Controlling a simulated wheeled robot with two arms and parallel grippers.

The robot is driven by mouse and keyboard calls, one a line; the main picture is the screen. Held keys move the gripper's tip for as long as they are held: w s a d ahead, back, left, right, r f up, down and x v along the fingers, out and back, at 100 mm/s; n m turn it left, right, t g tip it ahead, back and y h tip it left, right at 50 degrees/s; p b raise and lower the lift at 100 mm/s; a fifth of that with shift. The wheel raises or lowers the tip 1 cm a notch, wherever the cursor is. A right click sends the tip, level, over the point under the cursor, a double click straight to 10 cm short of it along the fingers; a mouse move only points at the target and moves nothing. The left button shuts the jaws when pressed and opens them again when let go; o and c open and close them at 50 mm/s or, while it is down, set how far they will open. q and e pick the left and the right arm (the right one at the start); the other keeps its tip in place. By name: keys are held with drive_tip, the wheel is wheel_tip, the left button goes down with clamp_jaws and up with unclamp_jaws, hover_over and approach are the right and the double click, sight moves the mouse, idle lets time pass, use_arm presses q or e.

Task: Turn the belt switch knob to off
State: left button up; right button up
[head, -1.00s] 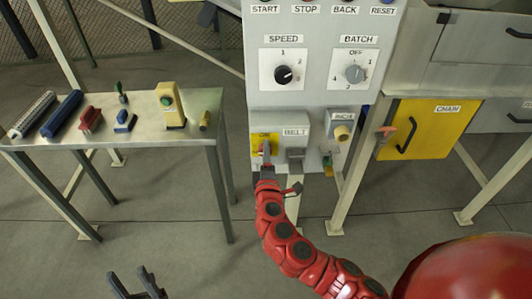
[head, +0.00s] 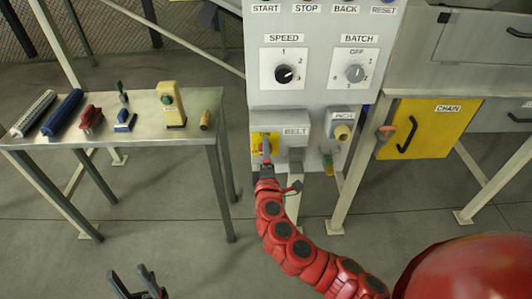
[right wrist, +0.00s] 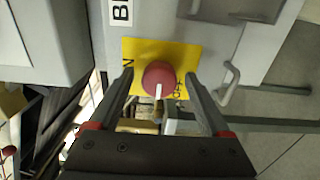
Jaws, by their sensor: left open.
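The belt switch is a red knob (head: 265,146) on a yellow plate (head: 256,139), left of the BELT label on the grey control panel. In the right wrist view the red knob (right wrist: 158,76) has a white pointer mark towards the picture's bottom, and part of the plate's lettering is covered. My right gripper (right wrist: 159,80) is open, one finger on each side of the knob, with gaps between. In the head view the right gripper (head: 266,166) is just below the knob. My left gripper (head: 128,270) is open and empty at the bottom left.
The panel (head: 318,96) carries SPEED and BATCH dials above and an INCH knob (head: 342,132) at right. A metal table (head: 150,138) with several small items stands left. A yellow CHAIN door (head: 440,128) is at right. A handle (right wrist: 230,83) is close to the right finger.

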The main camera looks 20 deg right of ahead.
drive_tip(key=shift+s, duration=0.1)
drive_tip(key=v, duration=1.7)
drive_tip(key=shift+p, duration=0.45)
drive_tip(key=shift+a, duration=0.1)
